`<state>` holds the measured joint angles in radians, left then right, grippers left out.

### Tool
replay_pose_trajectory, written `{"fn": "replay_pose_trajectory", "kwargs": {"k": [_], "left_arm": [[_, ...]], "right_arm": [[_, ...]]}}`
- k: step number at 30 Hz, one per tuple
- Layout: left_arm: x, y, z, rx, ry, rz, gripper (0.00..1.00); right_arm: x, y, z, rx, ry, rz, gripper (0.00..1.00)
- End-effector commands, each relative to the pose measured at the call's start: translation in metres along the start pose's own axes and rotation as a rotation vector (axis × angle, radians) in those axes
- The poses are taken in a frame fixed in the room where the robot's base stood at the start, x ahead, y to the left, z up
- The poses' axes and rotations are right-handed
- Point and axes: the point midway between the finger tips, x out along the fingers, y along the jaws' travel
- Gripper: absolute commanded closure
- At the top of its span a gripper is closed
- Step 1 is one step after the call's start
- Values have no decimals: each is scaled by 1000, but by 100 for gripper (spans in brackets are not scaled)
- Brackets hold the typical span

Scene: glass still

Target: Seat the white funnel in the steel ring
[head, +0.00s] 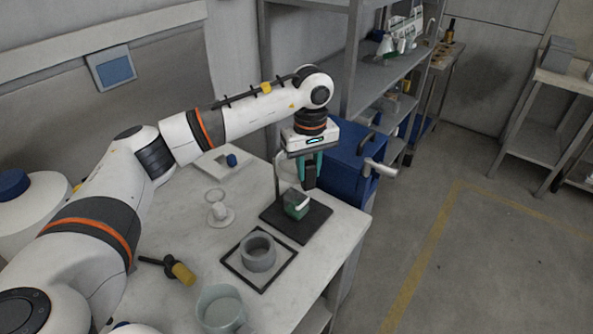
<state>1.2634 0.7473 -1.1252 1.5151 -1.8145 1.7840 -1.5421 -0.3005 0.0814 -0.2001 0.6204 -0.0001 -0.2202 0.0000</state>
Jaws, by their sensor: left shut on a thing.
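My left gripper (309,184) comes down from above at the right end of the table, shut, with its fingertips over a stand with a dark base (287,225). What it holds is mostly hidden by the fingers; I take it to be the white funnel, of which only a small pale part (303,206) seems to show below the fingertips. The stand's thin rod (277,180) rises at the left. I cannot make out the steel ring or whether the funnel touches it. My right gripper is not in view.
On the table (178,222) are a clear, spool-shaped holder (220,214), a grey bowl (258,252) on a dark-edged mat, a glass jug (220,311) and a yellow-ended tool (183,273). A blue cabinet (345,160) and shelves stand beyond.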

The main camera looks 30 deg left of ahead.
Motion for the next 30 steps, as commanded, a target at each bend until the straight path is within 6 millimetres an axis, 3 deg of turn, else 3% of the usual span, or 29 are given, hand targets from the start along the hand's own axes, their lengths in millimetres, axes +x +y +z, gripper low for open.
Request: {"fn": "replay_pose_trajectory", "kwargs": {"k": [5,6,10,23,30], "left_arm": [[1,0,0,0,1,1,100],[1,0,0,0,1,1,70],[2,0,0,0,1,1,49],[1,0,0,0,1,1,48],[-24,-1,0,0,-2,-2,48]], "right_arm": [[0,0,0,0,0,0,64],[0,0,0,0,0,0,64],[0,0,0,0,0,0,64],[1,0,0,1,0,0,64],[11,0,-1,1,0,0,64]]}}
